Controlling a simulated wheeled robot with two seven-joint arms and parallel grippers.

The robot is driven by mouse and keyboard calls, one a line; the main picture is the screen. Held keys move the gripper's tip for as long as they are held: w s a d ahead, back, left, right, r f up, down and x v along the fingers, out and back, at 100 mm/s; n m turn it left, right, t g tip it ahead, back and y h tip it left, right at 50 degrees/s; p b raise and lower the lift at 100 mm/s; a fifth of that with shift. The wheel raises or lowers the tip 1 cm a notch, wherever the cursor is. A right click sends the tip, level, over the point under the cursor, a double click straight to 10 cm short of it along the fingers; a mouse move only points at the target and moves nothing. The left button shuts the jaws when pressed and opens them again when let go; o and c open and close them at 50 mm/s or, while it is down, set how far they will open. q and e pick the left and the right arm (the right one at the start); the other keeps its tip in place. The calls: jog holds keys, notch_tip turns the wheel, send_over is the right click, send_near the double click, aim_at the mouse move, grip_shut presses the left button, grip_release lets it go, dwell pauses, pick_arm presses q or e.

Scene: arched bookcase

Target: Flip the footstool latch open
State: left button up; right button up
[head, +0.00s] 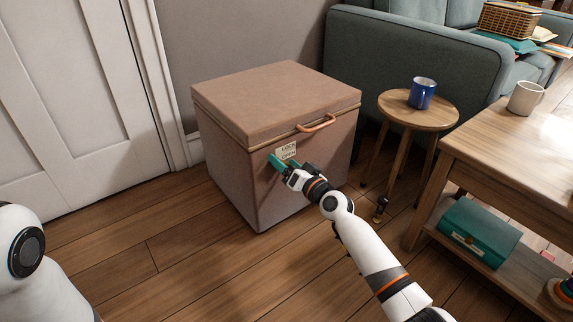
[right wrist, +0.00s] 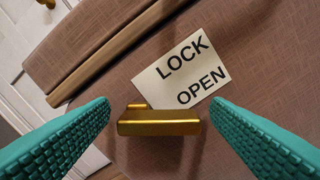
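The footstool (head: 270,95) is a pinkish-brown box with a lid and a copper handle (head: 317,123) on its front edge. A label (right wrist: 182,70) reading LOCK above OPEN is on its front face. The brass latch (right wrist: 158,122) shows in the right wrist view just below the label, between my fingers. My right gripper (head: 283,163) is at the footstool's front, over the latch, which it hides in the head view. Its teal fingers (right wrist: 255,135) are open on both sides of the latch, with gaps. My left gripper is out of view.
A round side table (head: 440,112) with a blue mug (head: 422,93) stands right of the footstool. A wooden table (head: 510,150) with a beige mug (head: 525,98) and a teal box (head: 472,232) on its shelf is farther right. Floor (head: 150,260) on the left is clear.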

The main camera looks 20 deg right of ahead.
jog(key=p+v, duration=0.3)
jog(key=v, duration=0.9)
jog(key=shift+r, duration=0.1)
